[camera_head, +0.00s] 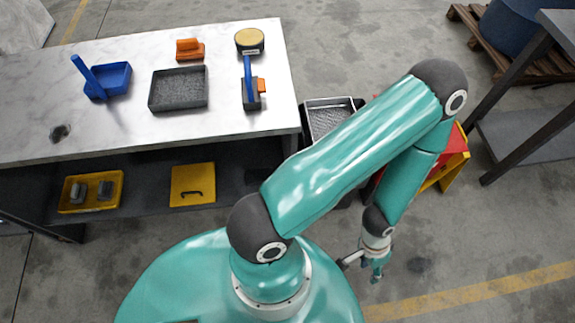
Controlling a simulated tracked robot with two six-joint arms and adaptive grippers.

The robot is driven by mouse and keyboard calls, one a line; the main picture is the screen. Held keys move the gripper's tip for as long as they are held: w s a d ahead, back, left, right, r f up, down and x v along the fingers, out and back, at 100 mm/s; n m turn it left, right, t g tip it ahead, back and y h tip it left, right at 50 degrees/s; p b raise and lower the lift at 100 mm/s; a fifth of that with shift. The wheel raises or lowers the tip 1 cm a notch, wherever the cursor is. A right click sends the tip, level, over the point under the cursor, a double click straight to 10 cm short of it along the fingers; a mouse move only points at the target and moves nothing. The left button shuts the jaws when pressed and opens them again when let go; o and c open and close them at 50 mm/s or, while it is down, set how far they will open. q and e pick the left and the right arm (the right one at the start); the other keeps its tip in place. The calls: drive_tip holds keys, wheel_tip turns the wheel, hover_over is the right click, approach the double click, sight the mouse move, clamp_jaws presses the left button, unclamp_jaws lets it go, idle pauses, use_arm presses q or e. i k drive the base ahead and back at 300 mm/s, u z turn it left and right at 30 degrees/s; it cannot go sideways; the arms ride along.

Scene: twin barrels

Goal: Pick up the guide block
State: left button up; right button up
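I cannot tell for sure which thing is the guide block. A small orange stepped block (190,49) stands at the back of the white marble-look table (125,140). Two small grey blocks (106,190) sit in a yellow tray (74,206) on the dark lower shelf. My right gripper is not in view.
The tabletop holds a blue tray with a handle (107,81), a dark grey tray (179,88), a round-topped tool (249,42) and a blue-and-orange tool (252,93). A yellow lid (193,185) lies on the shelf. My arm covers part of a grey bin (328,115) and a red-yellow stand (453,158).

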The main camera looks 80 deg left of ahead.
sight(254, 177)
drive_tip(key=k, duration=1)
drive_tip(key=u, duration=1.15)
drive_tip(key=k, duration=0.4)
drive_tip(key=z, duration=0.5)
drive_tip(key=i, duration=0.15)
drive_tip(key=u, duration=2.1)
drive_tip(key=i, duration=0.5)
drive_tip(key=z, duration=0.35)
drive_tip(key=k, duration=0.15)
drive_tip(key=u, duration=0.2)
